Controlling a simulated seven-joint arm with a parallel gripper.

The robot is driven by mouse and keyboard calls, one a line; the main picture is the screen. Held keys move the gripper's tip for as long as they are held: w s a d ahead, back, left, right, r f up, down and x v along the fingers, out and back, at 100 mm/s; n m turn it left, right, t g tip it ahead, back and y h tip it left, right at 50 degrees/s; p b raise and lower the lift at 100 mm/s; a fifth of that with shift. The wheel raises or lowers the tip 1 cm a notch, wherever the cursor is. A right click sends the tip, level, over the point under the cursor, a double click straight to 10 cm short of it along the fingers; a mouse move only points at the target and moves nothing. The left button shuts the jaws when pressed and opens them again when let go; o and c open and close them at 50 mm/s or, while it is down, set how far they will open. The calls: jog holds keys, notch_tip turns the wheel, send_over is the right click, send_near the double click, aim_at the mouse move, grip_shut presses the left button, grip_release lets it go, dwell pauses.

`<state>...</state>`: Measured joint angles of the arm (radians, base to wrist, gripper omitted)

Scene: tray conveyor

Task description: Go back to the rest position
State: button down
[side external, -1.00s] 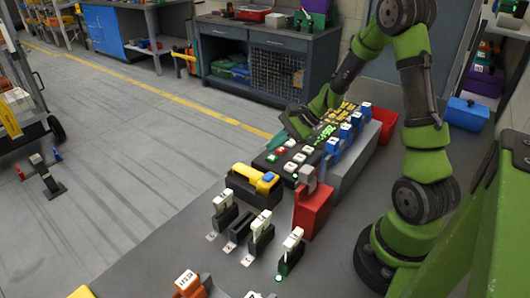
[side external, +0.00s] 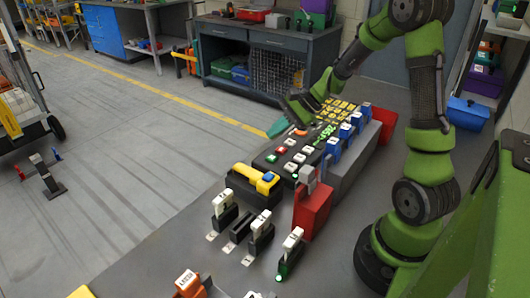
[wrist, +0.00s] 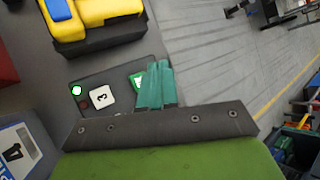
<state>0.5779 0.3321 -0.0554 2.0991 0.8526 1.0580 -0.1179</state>
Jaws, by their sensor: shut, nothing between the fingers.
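My gripper (side external: 277,128) is at the left edge of the black button panel in the side view, apparently above it. Its teal fingers are pressed together and hold nothing. The wrist view shows the shut fingers (wrist: 156,87) from above, overlapping a green button (wrist: 137,82). A white button marked 3 (wrist: 101,97) and a lit green lamp (wrist: 76,90) lie left of them.
A yellow pendant with a blue button (side external: 255,179) is in front of the panel. Several lever switches (side external: 258,238) stand nearer the camera. A red box (side external: 312,207) and a row of blue switches (side external: 346,131) stand along the right. Open floor (side external: 120,180) lies left.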

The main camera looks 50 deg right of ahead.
jog(key=shift+s+f, duration=0.15)
jog(key=s+a+r+n+h, duration=0.4)
jog(key=s+a+r+n, duration=0.9)
jog(key=s+a+n, duration=0.1)
jog(key=shift+s+a+r+n, duration=0.2)
jog(key=shift+s+n, duration=0.1)
jog(key=shift+s, duration=0.35)
dwell(0.5)
